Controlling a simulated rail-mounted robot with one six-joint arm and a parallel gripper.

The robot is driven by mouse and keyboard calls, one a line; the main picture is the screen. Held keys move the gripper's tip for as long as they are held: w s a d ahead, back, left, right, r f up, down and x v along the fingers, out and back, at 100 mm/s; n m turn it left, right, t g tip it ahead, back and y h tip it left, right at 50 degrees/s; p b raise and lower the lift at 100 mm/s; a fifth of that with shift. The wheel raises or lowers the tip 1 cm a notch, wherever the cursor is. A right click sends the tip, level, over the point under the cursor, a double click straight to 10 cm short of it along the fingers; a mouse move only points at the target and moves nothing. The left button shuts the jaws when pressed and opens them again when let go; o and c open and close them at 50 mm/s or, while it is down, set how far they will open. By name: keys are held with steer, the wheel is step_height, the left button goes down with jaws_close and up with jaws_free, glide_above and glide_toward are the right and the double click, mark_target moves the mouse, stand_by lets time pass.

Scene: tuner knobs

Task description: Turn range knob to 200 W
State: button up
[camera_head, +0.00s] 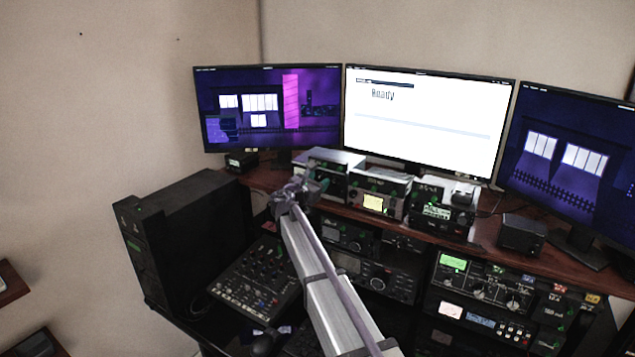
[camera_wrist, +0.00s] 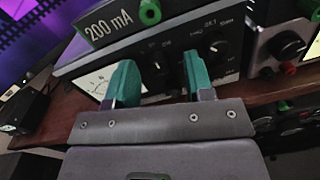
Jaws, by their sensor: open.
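In the wrist view, a dark-faced meter unit (camera_wrist: 180,42) with a pale analog dial (camera_wrist: 97,84) at its left stands just beyond my gripper (camera_wrist: 160,76). The gripper's two green fingers are apart, with part of the panel showing between them. A dark knob (camera_wrist: 216,48) with small white markings sits right of the right finger. The range setting is unreadable. In the head view, my gripper (camera_head: 300,188) is in front of the left silver-topped unit (camera_head: 338,156) on the shelf.
Another unit with a black knob (camera_wrist: 287,44) stands close to the right. The wooden shelf (camera_head: 440,238) is crowded, with monitors (camera_head: 430,115) behind and radios below.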

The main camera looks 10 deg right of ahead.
steer(key=shift+w+d, duration=0.1)
jaws_close()
stand_by(0.4)
steer(key=shift+m, duration=0.4)
steer(key=m, duration=0.3)
steer(key=shift+m+p, duration=0.3)
steer(key=shift+m, duration=1.7)
